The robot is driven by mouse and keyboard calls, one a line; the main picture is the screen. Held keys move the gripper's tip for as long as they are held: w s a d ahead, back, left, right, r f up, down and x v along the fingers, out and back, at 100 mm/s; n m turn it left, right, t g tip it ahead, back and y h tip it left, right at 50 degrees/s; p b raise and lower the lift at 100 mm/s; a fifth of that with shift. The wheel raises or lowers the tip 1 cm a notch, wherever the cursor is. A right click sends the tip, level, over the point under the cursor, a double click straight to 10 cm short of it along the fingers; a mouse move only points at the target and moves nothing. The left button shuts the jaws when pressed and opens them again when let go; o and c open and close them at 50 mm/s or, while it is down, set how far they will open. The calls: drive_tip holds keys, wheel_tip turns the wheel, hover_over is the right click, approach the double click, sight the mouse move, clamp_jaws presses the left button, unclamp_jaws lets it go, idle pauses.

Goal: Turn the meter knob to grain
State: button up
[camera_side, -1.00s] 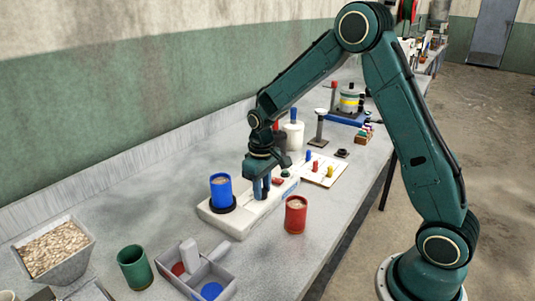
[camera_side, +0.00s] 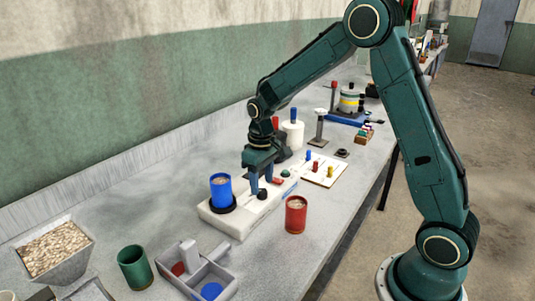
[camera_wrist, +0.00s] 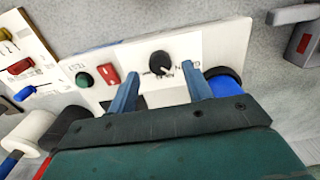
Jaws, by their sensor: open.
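The meter knob (camera_wrist: 160,62) is a round black knob on a white panel (camera_wrist: 215,45). It also shows in the side view as a small black knob (camera_side: 262,194). Printed lettering lies around it in the wrist view, partly hidden and hard to read; the knob's exact setting is unclear. My gripper (camera_wrist: 162,79) is open, with its two blue fingers spread to either side of the knob and slightly nearer the camera's bottom edge. In the side view my gripper (camera_side: 262,184) is low over the panel. I cannot tell whether a finger touches the knob.
A blue cup of grain (camera_side: 221,191) stands in a black ring at the panel's left end. A red cup (camera_side: 296,214) stands in front. A green button (camera_wrist: 84,79) and red switch (camera_wrist: 108,75) are beside the knob. A grey divided tray (camera_side: 225,283) is at front left.

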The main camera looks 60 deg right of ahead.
sight(263, 192)
wheel_tip(263, 192, up, 11)
drive_tip(key=shift+r, duration=0.15)
idle(0.4)
drive_tip(key=s+a+r+t, duration=0.35)
drive_tip(key=s+r, duration=0.35)
drive_tip(key=s, duration=0.4)
drive_tip(key=s+a+t, duration=0.2)
drive_tip(key=s, duration=1.2)
drive_tip(key=shift+s+a+f, duration=0.15)
drive_tip(key=shift+a+f, duration=0.2)
drive_tip(key=shift+f, duration=0.1)
